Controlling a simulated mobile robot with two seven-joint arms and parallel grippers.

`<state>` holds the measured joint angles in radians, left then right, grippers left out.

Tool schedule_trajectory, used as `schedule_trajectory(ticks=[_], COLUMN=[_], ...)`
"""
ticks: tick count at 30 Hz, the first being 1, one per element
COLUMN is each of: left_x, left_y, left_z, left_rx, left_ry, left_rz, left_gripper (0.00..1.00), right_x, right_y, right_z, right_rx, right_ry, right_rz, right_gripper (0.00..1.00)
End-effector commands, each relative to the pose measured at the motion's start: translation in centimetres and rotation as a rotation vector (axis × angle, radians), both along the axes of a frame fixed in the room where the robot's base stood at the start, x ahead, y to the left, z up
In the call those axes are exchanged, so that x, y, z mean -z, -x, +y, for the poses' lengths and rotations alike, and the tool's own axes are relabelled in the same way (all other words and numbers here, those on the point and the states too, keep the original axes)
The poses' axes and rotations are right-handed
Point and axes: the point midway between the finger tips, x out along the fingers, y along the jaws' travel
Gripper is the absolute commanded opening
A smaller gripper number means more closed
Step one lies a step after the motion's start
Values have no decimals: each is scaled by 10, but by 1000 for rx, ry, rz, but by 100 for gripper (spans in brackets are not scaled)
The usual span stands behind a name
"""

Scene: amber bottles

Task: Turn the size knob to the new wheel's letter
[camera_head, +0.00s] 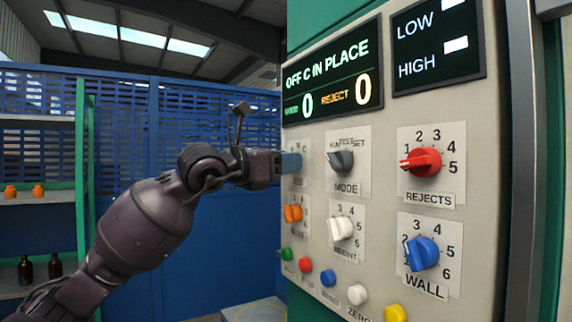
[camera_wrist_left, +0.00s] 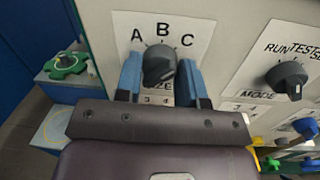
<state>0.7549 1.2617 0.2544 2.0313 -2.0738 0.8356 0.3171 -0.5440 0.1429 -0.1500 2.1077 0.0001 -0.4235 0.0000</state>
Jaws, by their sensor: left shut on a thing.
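The size knob (camera_wrist_left: 158,66) is dark grey and sits on a white card with the letters A, B and C, in the left wrist view. Its letter setting is not clear. My left gripper (camera_wrist_left: 160,80) has its blue fingers on both sides of the knob, shut on it. In the head view my left gripper (camera_head: 290,164) is at the panel's left edge and hides the knob. The display (camera_head: 333,75) reads "OFF C IN PLACE", with 0 beside REJECT. My right gripper is not in view.
The grey mode knob (camera_head: 341,161) is just right of the size knob. Red rejects (camera_head: 421,162), blue wall (camera_head: 421,253), white height (camera_head: 341,228) and orange (camera_head: 292,213) knobs are nearby, with coloured buttons below. A green wheel-like part (camera_wrist_left: 65,63) lies left of the panel.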

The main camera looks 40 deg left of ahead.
Motion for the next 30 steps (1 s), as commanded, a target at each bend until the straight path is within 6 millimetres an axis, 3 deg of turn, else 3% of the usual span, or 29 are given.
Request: schedule_trajectory(ticks=[14, 15, 20, 30], left_x=[-1, -1, -1, 0], left_y=[0, 0, 0, 2], left_z=[0, 0, 0, 1], left_rx=[-1, -1, -1, 0], left_ry=[-18, -18, -17, -16], left_rz=[-8, -8, -8, -6], left_gripper=[13, 38, 62, 62], right_x=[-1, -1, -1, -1], right_y=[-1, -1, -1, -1], right_z=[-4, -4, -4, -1], right_rx=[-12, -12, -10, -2], right_ry=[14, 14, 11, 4], right_rz=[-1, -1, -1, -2], right_gripper=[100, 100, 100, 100])
